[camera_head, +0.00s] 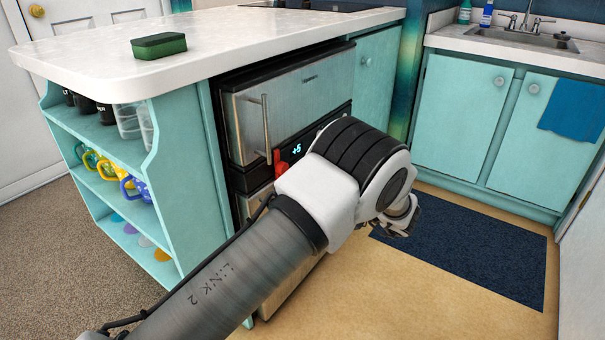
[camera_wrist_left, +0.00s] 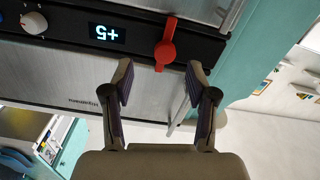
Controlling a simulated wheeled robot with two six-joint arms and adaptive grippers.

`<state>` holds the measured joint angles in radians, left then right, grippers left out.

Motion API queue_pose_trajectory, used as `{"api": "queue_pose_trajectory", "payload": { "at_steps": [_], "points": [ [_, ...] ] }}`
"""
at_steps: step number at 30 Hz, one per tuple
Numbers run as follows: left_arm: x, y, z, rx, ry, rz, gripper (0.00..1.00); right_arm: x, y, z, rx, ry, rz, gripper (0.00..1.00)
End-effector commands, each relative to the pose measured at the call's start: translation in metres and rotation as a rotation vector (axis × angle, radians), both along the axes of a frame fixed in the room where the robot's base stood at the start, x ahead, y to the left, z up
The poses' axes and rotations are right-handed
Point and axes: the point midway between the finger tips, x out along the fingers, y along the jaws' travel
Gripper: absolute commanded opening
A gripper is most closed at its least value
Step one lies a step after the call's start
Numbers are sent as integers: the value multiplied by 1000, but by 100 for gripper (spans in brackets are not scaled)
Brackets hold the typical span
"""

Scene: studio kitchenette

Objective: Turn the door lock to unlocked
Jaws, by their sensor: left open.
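The door lock appears to be a red lever (camera_wrist_left: 165,45) on the black control panel of the steel appliance. My right gripper is not in view.
The panel has a lit display (camera_wrist_left: 107,33) and a knob (camera_wrist_left: 33,22). A steel door (camera_head: 300,95) with a bar handle (camera_head: 266,128) sits above the panel. A green sponge (camera_head: 158,45) lies on the counter (camera_head: 250,32). Floor by the blue mat (camera_head: 470,245) is clear.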

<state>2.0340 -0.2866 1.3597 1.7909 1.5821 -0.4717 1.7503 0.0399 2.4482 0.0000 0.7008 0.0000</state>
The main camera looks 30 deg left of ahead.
Motion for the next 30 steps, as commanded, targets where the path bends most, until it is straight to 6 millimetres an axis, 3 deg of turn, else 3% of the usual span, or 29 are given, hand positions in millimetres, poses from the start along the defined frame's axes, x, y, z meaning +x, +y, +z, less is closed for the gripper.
{"api": "queue_pose_trajectory", "payload": {
  "at_steps": [4, 13, 23, 27, 28, 30],
  "points": [
    [1, 14, 0, -1, -2, 2, 58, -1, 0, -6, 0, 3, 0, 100],
    [5, 69, -1, -1, -1, 2, 58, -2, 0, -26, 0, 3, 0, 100],
    [6, 78, 2, 0, 0, -1, 58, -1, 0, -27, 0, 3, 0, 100],
    [6, 78, 1, 0, 0, -1, 8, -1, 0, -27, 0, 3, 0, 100],
    [6, 78, 1, 0, 0, -1, 0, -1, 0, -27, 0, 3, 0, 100],
    [6, 78, 1, 0, 0, -1, 0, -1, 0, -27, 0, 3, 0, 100]
  ]
}}
